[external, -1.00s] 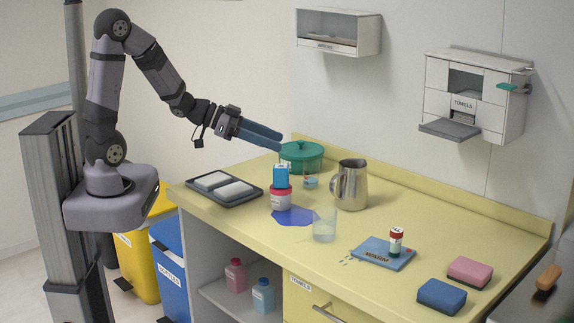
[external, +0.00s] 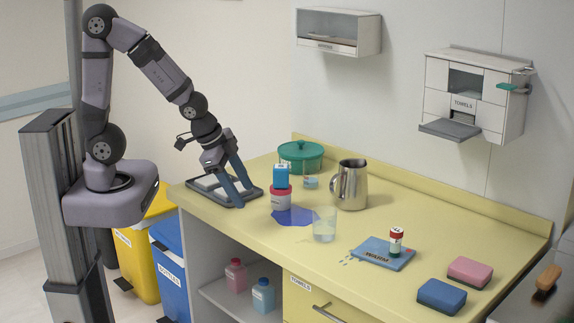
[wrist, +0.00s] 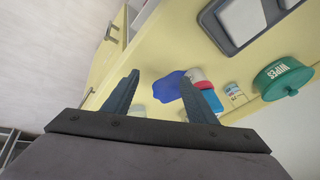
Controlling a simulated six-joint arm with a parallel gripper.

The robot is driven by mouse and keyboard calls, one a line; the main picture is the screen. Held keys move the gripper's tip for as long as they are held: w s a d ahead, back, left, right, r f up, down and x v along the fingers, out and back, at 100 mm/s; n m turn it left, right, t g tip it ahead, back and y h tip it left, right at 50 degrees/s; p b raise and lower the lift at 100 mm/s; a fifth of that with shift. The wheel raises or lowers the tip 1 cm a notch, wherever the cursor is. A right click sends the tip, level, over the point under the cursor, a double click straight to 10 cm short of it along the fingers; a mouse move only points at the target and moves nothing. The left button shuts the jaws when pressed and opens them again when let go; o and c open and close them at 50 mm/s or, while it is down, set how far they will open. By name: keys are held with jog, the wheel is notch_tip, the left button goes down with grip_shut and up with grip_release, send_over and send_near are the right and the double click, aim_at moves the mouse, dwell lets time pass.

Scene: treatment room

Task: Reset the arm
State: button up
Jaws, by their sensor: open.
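My gripper (external: 248,199) is open, its two long blue-grey fingers parted and pointing down. In the external view it hangs in front of the dark tray (external: 212,202) at the left end of the yellow counter (external: 350,240). Nothing shows between the fingers in the external view. Part of the tray is hidden behind the gripper.
Right of the gripper stand a red-and-white tub (external: 281,197) with a blue box (external: 281,175) on it, a green-lidded container (external: 301,157), a clear cup (external: 325,225) and a steel jug (external: 350,185). Sponges lie farther right.

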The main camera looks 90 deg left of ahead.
jog(key=s+d+f+n+g+h, duration=0.1)
jog(key=s+d+f+n+g, duration=0.1)
jog(key=s+d+g, duration=0.2)
jog(key=s+d+b, duration=0.1)
jog(key=s+d, duration=0.2)
jog(key=s, duration=0.3)
jog(key=shift+s+d+f+n+g+h, duration=0.2)
jog(key=shift+s+f+n+g+h, duration=0.1)
jog(key=shift+n+g, duration=0.1)
